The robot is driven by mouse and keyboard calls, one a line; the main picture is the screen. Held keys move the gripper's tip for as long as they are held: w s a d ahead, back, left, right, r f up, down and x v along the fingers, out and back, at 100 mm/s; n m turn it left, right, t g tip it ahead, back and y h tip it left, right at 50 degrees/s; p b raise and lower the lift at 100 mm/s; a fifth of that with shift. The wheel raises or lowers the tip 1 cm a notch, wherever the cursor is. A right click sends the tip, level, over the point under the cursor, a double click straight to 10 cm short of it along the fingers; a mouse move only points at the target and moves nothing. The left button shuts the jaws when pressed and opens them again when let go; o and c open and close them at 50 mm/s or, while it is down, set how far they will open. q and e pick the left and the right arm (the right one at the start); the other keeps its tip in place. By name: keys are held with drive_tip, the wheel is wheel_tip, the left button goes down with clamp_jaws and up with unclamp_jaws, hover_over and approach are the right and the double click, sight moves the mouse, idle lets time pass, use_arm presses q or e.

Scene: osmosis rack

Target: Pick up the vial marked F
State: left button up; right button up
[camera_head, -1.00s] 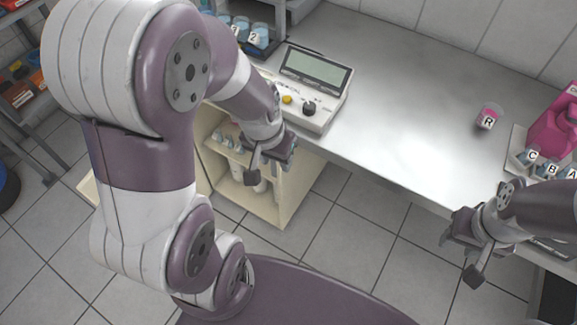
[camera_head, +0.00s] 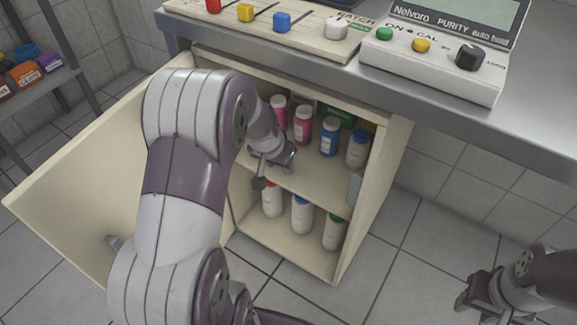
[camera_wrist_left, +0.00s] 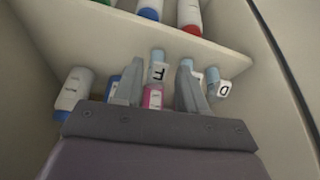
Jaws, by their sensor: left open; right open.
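The vial marked F (camera_wrist_left: 157,69) has a light-blue body and a white label. In the left wrist view it shows in the gap between my left gripper's fingers, beyond the tips; no contact is visible. My left gripper (camera_wrist_left: 161,90) is open. In the head view my left gripper (camera_head: 268,172) is at the cabinet (camera_head: 384,185), by the upper shelf; I cannot make out vial F there. The vial marked D (camera_wrist_left: 220,87) stands to the right, and another light-blue vial (camera_wrist_left: 187,64) is partly hidden by the right finger. My right gripper (camera_head: 472,298) is open at the lower right.
Pink bottles (camera_head: 303,125), a blue bottle (camera_head: 330,136) and others stand on the upper shelf; several capped bottles (camera_head: 302,214) stand below. The cabinet door (camera_head: 75,170) is open at left. The bench (camera_head: 540,110) above carries a meter (camera_head: 430,65).

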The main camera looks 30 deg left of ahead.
use_arm(q)
drive_tip(key=w, duration=0.3)
drive_tip(key=shift+w+a, duration=0.1)
drive_tip(key=shift+w, duration=0.1)
drive_tip(key=b+x, duration=0.1)
drive_tip(key=x, duration=0.1)
drive_tip(key=b+x, duration=0.2)
drive_tip(key=x, duration=0.1)
drive_tip(key=shift+w+f+b, duration=0.1)
drive_tip(key=shift+w+b, duration=0.2)
drive_tip(key=shift+w, duration=0.15)
drive_tip(key=c, duration=0.7)
